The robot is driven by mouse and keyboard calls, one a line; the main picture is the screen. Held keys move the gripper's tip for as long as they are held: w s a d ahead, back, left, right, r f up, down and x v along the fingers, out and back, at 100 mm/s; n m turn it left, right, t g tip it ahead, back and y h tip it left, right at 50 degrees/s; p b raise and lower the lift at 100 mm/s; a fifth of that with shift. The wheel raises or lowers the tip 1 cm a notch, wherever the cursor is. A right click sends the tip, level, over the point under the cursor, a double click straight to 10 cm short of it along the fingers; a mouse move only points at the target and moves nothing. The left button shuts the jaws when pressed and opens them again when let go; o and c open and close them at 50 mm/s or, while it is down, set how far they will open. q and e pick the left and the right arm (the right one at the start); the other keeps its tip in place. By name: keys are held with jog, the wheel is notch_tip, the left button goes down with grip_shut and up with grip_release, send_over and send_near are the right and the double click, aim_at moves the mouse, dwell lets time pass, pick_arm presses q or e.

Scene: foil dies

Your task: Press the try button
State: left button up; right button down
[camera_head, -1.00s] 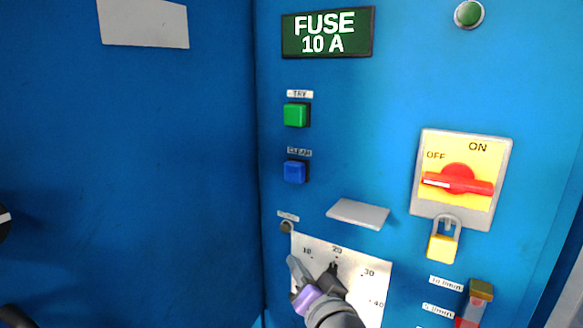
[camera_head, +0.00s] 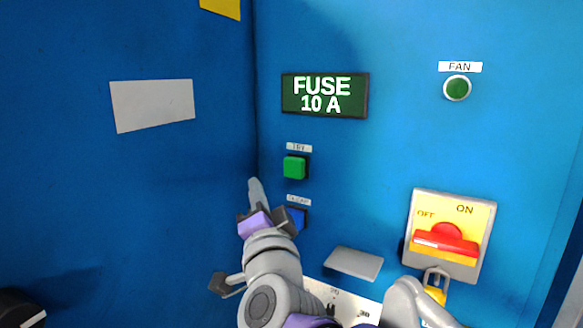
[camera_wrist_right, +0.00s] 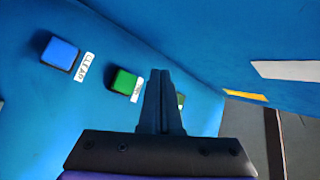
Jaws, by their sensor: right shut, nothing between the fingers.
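The green TRY button (camera_head: 294,167) sits on the blue panel below the FUSE 10 A display (camera_head: 325,95). In the right wrist view the green button (camera_wrist_right: 124,81) is just left of the fingers. My right gripper (camera_head: 256,190) is shut and empty, its tip pointing up, left of and a little below the button in the head view. In the right wrist view the closed fingers (camera_wrist_right: 160,85) appear beside the button; whether they touch the panel cannot be told. My left gripper is not in view.
The blue CLEAR button (camera_head: 297,218) is below the green one, partly hidden by my right arm. A red rotary switch (camera_head: 446,240) with a yellow padlock (camera_head: 435,290) is at right. A small grey shelf (camera_head: 354,263) juts out lower down. A side wall stands at left.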

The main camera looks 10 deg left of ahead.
jog(key=p, duration=0.2)
send_near(288, 175)
jog(key=w+a+r, duration=0.3)
jog(key=a+r, duration=0.1)
jog(key=shift+w+d+f+p, duration=0.1)
jog(key=shift+w+d+p, duration=0.1)
jog(key=shift+w, duration=0.15)
jog(key=shift+w+d+f+p, duration=0.1)
jog(key=shift+w+f+p, duration=0.05)
jog(key=shift+w, duration=0.2)
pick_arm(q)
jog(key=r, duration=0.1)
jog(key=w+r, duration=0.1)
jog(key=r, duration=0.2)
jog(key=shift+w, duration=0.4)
pick_arm(e)
jog(key=shift+s, duration=0.15)
dwell(0.4)
jog(key=shift+w+d+r+p, duration=0.1)
jog(key=shift+w+p, duration=0.2)
jog(key=shift+p, duration=0.05)
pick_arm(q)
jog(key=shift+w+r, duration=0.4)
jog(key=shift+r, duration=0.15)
pick_arm(e)
jog(key=shift+w, duration=0.25)
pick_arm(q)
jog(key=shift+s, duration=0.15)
pick_arm(e)
jog(key=shift+s, duration=0.15)
